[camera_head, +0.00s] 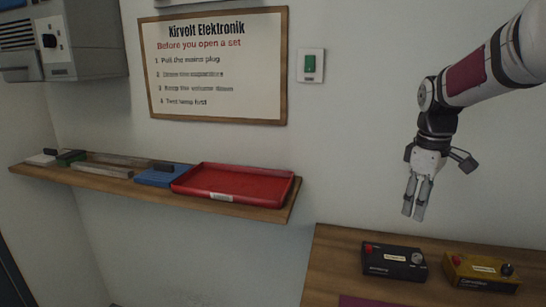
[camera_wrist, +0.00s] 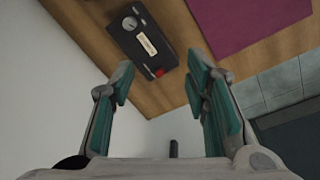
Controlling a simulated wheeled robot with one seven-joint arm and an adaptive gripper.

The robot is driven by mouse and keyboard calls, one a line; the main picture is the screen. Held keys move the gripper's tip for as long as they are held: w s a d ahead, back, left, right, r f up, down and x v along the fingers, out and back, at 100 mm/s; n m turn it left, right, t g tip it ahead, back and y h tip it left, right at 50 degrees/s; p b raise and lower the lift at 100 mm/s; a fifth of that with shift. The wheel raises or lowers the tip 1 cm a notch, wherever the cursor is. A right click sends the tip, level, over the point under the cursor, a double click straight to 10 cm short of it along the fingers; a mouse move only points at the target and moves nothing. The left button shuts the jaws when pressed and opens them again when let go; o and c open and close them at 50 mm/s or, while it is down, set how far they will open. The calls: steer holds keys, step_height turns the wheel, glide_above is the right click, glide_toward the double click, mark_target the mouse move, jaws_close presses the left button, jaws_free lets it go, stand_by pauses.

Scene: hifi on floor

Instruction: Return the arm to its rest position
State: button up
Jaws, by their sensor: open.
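My gripper (camera_head: 415,198) hangs from my arm at the right of the head view, fingers pointing down. It is in the air, a little above and behind the black box (camera_head: 394,262) on the wooden table. In the wrist view my gripper (camera_wrist: 165,100) shows its two teal-padded fingers spread apart with nothing between them. The black box (camera_wrist: 142,42), with a knob, a label and a red part, lies beyond the fingertips and apart from them. My arm reaches in from the upper right.
A yellow box (camera_head: 482,272) stands right of the black one on the wooden table (camera_head: 325,262). A purple mat (camera_wrist: 235,22) lies on the table. A wall shelf (camera_head: 240,209) holds a red tray (camera_head: 238,184) and a blue item (camera_head: 160,175).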

steer(key=s+a+r+m+t, duration=0.25)
steer(key=s+a+r, duration=0.35)
steer(key=s+a, duration=0.45)
steer(key=s+a+f+m+t, duration=0.1)
steer(key=s+a+m, duration=0.1)
steer(key=s, duration=0.6)
steer(key=s+a+f+m+t, duration=0.1)
steer(key=s+a+f+m, duration=0.1)
steer(key=s, duration=0.6)
steer(key=shift+f+m+y, duration=0.15)
steer(key=shift+m+y, duration=0.25)
steer(key=shift+m, duration=0.25)
